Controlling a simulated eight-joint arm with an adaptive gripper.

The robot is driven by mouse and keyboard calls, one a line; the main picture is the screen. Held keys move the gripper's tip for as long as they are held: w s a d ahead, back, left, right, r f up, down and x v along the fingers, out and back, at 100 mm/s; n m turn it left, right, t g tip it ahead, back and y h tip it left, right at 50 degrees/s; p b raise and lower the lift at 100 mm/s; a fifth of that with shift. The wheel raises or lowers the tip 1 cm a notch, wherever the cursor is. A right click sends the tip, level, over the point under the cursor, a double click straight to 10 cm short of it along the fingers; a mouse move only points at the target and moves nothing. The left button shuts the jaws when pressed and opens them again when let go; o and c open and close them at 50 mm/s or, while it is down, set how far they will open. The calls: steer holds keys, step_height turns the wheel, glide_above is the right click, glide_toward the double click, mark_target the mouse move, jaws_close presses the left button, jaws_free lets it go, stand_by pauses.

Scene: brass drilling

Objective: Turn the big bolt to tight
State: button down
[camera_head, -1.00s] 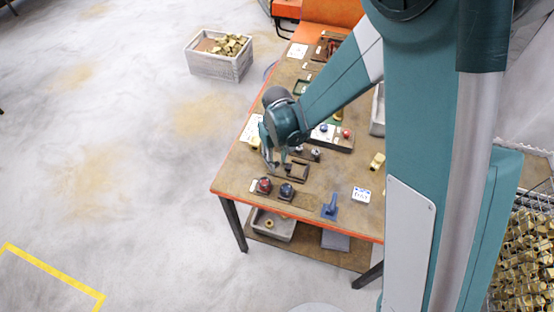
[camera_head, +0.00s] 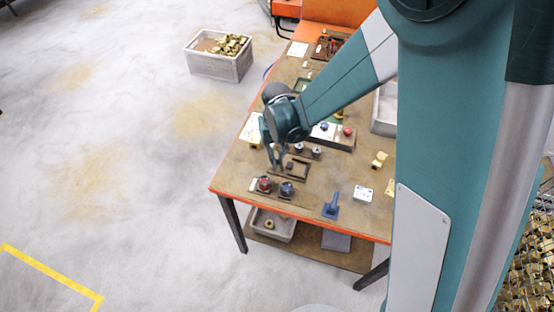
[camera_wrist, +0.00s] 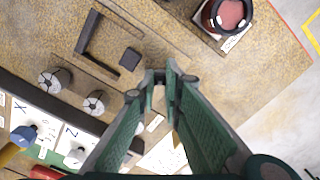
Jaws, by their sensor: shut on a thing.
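My gripper (camera_wrist: 161,80) points down over the table near its left side; it also shows in the head view (camera_head: 276,166). Its fingertips are close together on a small thing that is mostly hidden between them; I cannot tell what it is. Two round metallic heads, which look like bolts, stand side by side: one (camera_wrist: 55,79) and another (camera_wrist: 94,102), both left of the fingertips in the wrist view and apart from them. I cannot tell which one is the big bolt. A dark frame (camera_wrist: 88,33) with a dark square block (camera_wrist: 130,59) lies just beyond the fingertips.
A red-topped round knob (camera_head: 264,184) and a blue-topped one (camera_head: 287,189) stand near the table's front edge. A blue tool (camera_head: 331,204) and a white card (camera_head: 363,194) lie to their right. Marked plates (camera_wrist: 35,118) lie near the metallic heads.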

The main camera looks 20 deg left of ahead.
steer(key=c, duration=2.3)
jaws_free()
steer(key=shift+n+p, duration=0.4)
steer(key=shift+r+n+p, duration=0.1)
steer(key=shift+n+p, duration=0.7)
steer(key=shift+n, duration=0.2)
step_height(320, 180, up, 8)
steer(key=shift+f, duration=0.25)
steer(key=shift+w+a+r+t+y+b, duration=0.45)
steer(key=shift+w+r+t+y+b, duration=0.35)
steer(key=shift+b, duration=1.2)
steer(key=shift+w+a+r+t+y+b, duration=0.4)
steer(key=shift+w+r+t+y+b, duration=0.35)
steer(key=shift+b, duration=1.25)
